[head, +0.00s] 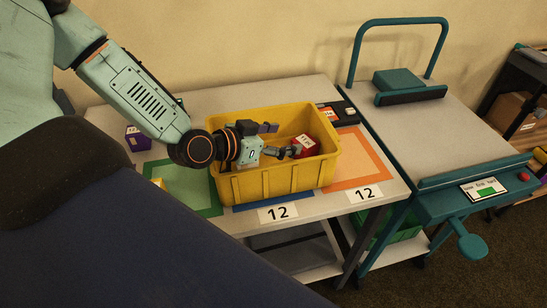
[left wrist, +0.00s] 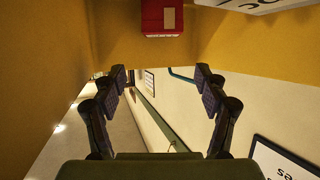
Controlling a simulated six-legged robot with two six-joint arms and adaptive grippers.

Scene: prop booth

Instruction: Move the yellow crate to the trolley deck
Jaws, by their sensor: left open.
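The yellow crate (head: 280,182) stands upright on the grey table, mostly over a blue outline. A red block (head: 305,146) and a dark purple piece (head: 267,128) show inside it. My left gripper (head: 293,151) is at the crate's opening, fingers beside the red block, not visibly closed on anything. In the left wrist view my left gripper (left wrist: 162,82) has its fingers spread with nothing between them; yellow crate walls (left wrist: 45,50) and the red block (left wrist: 162,18) show beyond. The grey trolley deck (head: 445,130), in a teal frame, is right of the table. My right gripper is not in view.
The table (head: 245,97) has green (head: 170,175) and orange (head: 372,160) outlines beside the crate. A purple block (head: 138,139) stands at left. A teal box (head: 408,82) sits at the deck's far end below the trolley handle (head: 402,21). The deck's middle is clear.

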